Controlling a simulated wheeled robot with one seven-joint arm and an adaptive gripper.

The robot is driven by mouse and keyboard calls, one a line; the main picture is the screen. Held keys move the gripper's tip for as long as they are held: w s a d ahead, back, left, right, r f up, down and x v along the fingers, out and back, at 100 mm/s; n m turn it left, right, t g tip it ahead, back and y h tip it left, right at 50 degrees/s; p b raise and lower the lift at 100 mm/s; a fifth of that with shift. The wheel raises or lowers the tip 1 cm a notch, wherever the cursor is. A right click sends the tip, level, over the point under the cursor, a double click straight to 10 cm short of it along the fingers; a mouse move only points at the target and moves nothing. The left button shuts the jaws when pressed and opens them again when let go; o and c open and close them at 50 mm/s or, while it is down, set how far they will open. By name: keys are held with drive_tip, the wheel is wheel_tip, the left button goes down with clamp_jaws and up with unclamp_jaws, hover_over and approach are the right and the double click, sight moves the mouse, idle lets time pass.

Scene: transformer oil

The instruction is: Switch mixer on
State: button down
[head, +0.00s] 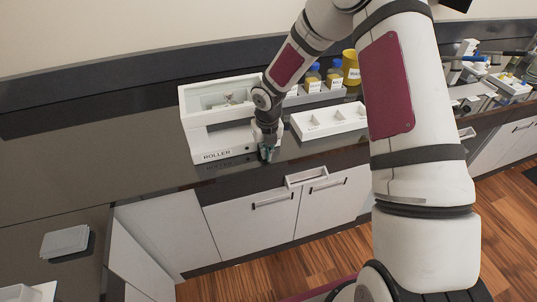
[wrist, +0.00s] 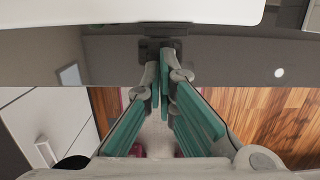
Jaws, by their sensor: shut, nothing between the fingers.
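The mixer is a white box-shaped device labelled ROLLER (head: 222,157), with a clear-sided top compartment (head: 222,98), on the dark counter. My gripper (head: 267,154) is at the right end of its front, pointing down near the counter's front edge. Its green-padded fingers are shut and empty in the wrist view (wrist: 168,82). The white edge of the device (wrist: 185,8) spans the top of the wrist view. A small dark spot (head: 247,149) shows on the front, left of the gripper. Whether the fingers touch the device cannot be told; the gripper hides part of its right end.
A white compartment tray (head: 328,121) sits right of the device, with blue-capped bottles (head: 313,77) and a yellow container (head: 351,68) behind. The counter left of the device is clear.

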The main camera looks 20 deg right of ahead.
drive_tip(key=shift+w, duration=0.25)
drive_tip(key=shift+w+f+t, duration=0.25)
drive_tip(key=shift+w+t, duration=0.1)
drive_tip(key=shift+t, duration=0.15)
drive_tip(key=shift+r, duration=0.2)
drive_tip(key=shift+r, duration=0.7)
